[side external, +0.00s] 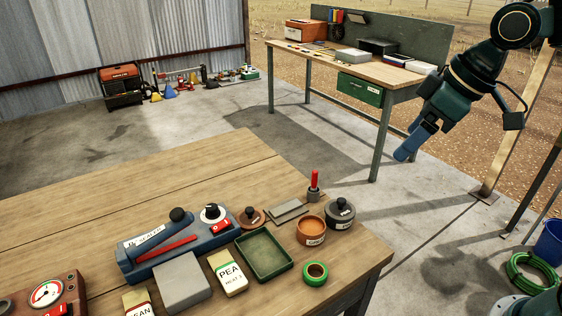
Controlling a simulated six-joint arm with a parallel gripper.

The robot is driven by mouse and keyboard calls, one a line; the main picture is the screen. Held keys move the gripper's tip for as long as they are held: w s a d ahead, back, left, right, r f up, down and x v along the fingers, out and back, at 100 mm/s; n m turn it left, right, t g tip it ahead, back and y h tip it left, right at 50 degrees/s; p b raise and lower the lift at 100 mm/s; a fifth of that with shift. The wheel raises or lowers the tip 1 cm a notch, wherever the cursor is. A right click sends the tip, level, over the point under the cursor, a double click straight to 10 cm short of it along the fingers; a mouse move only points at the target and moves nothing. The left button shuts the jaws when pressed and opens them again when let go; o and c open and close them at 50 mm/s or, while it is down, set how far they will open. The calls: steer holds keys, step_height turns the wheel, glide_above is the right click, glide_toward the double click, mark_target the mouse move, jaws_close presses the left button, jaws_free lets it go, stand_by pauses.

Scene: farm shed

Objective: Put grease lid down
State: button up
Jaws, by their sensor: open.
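A small brown lid (250,216) with a dark knob lies flat on the wooden table, just right of the blue device; it looks like the grease lid. An open orange-brown pot (311,231) with a pale label stands to its right; the label is too small to read surely. A dark grey pot (340,214) with its own knobbed lid on stands beside it. My gripper (406,154) has blue fingers, open and empty, pointing down and left. It is in the air at the upper right, well apart from the lid and pots.
The table (120,215) also bears a blue sealer-like device (170,248), a green tray (264,253), a grey block (182,283), a PEA packet (228,272), a green ring (315,274) and a red-handled tool (314,184). A workbench (345,68) stands behind. The table's back left is clear.

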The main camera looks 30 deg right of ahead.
steer(key=s+d+f+m, duration=0.1)
steer(key=s+d+m, duration=0.1)
steer(key=s, duration=0.4)
steer(key=s+d+f+m+h, duration=0.1)
steer(key=s+d+m, duration=0.1)
steer(key=s, duration=0.5)
steer(key=shift+s+d+f+m+t+h, duration=0.2)
steer(key=shift+s+d+m+t+h, duration=0.05)
steer(key=shift+d+m+t+h, duration=0.05)
